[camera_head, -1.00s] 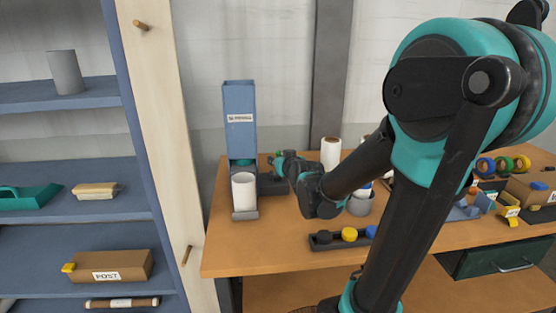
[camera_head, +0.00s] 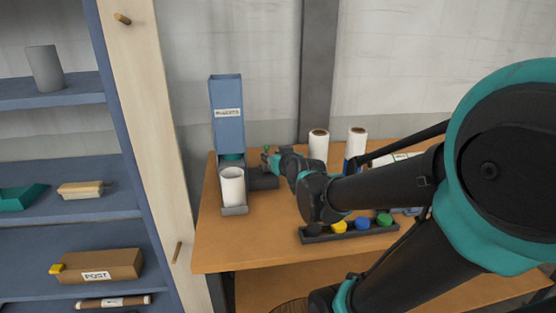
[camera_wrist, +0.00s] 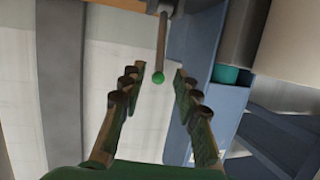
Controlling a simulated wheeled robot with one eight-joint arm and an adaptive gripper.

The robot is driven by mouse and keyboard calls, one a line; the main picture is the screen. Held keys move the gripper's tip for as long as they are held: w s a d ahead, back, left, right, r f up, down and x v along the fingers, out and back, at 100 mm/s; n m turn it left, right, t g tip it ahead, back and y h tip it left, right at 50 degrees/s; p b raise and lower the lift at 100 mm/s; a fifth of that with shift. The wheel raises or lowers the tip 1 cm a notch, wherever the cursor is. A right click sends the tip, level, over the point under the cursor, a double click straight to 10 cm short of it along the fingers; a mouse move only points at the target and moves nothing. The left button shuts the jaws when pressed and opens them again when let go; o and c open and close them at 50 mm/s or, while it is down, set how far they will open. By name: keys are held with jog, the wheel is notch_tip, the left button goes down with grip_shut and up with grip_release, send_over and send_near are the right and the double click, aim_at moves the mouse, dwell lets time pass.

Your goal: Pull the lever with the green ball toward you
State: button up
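The lever is a thin rod (camera_wrist: 162,40) with a green ball (camera_wrist: 158,77) on its end, seen in the wrist view. The ball shows between the tips of my gripper (camera_wrist: 155,92), whose fingers stand apart with a clear gap on both sides. I cannot tell the ball's exact depth relative to the tips. In the head view a small green ball (camera_head: 267,147) shows at my gripper (camera_head: 268,158), just right of the blue dispenser (camera_head: 227,115). My arm partly hides this area.
A white cylinder (camera_head: 232,186) stands at the dispenser's foot. A dark tray (camera_head: 312,238) with coloured caps lies near the front edge of the wooden table (camera_head: 235,245). White rolls (camera_head: 318,146) stand behind my arm. Blue shelving (camera_head: 75,210) and a pale post (camera_head: 150,120) are at left.

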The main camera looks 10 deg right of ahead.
jog(key=shift+v, duration=2.75)
